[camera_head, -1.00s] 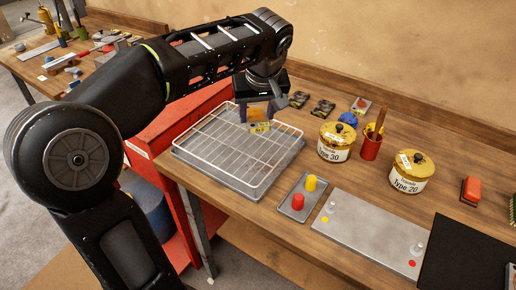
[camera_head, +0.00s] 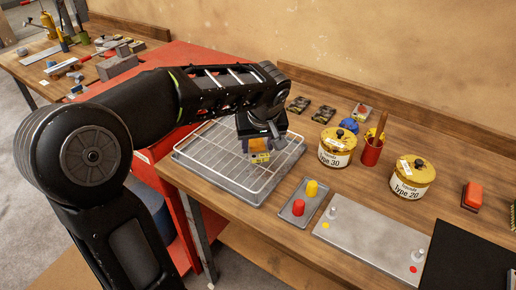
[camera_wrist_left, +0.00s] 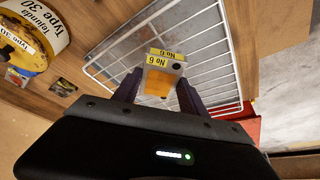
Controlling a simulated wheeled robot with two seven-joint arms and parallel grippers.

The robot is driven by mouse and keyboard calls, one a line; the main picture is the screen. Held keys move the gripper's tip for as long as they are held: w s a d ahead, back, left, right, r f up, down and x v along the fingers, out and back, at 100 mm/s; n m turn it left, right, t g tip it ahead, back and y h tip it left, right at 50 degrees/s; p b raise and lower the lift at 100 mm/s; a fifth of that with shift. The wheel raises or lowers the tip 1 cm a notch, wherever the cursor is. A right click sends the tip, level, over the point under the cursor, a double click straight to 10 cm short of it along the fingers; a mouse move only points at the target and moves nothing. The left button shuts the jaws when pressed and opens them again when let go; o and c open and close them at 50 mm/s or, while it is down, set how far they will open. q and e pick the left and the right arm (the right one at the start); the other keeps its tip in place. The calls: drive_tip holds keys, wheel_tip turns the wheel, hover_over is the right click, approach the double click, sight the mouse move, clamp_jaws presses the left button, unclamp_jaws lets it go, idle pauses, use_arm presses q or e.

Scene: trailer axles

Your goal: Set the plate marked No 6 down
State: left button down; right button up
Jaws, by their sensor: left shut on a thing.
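The plate marked No 6 (camera_wrist_left: 157,84) is a small grey piece with yellow labels and an orange patch. My left gripper (camera_wrist_left: 157,93) is shut on it, one dark finger on each side. In the head view the plate (camera_head: 259,157) is over the right half of a white wire rack (camera_head: 209,167) on a grey tray. Whether its lower edge touches the wires cannot be told. The left gripper (camera_head: 262,143) hides its upper part. My right gripper is not in view.
Right of the rack is a small grey plate (camera_head: 299,208) with a red and a yellow peg. Type 30 (camera_head: 336,150) and Type 20 (camera_head: 411,182) tins and a red cup (camera_head: 371,150) stand further right. A silver plate (camera_head: 365,245) lies in front. The rack's left part is clear.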

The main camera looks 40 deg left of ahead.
use_arm(q)
drive_tip(key=shift+f, duration=0.85)
drive_tip(key=shift+f, duration=0.15)
drive_tip(key=c, duration=0.6)
unclamp_jaws()
drive_tip(key=shift+c, duration=0.2)
drive_tip(key=v, duration=1.2)
drive_tip(key=shift+b, duration=0.4)
drive_tip(key=shift+a, duration=0.1)
